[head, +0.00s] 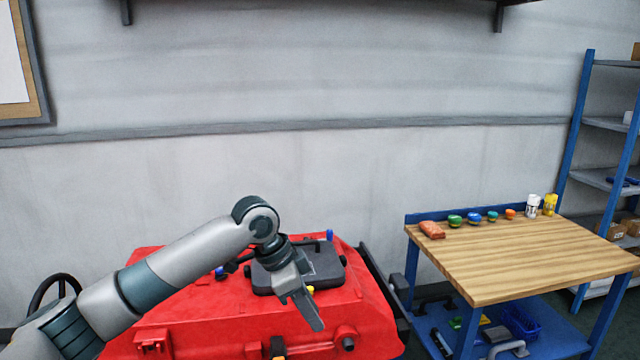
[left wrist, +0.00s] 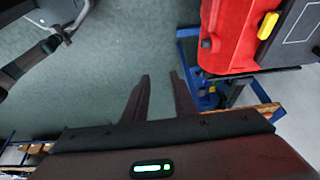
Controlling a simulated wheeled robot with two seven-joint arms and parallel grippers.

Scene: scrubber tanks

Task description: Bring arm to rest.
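My left arm reaches in from the left in the head view, over the red scrubber machine (head: 180,320). My left gripper (head: 306,308) points down in front of the machine's dark grey lid (head: 325,266). In the left wrist view my left gripper (left wrist: 160,82) has its two dark fingers apart, with only floor seen between them. It holds nothing. The red machine (left wrist: 228,35) with a yellow latch (left wrist: 268,25) shows at the upper right there. My right gripper is in neither view.
A wood-topped blue workbench (head: 520,255) stands at the right, with several coloured caps, an orange block (head: 431,230) and small bottles along its back edge. A blue shelf rack (head: 575,150) stands behind it.

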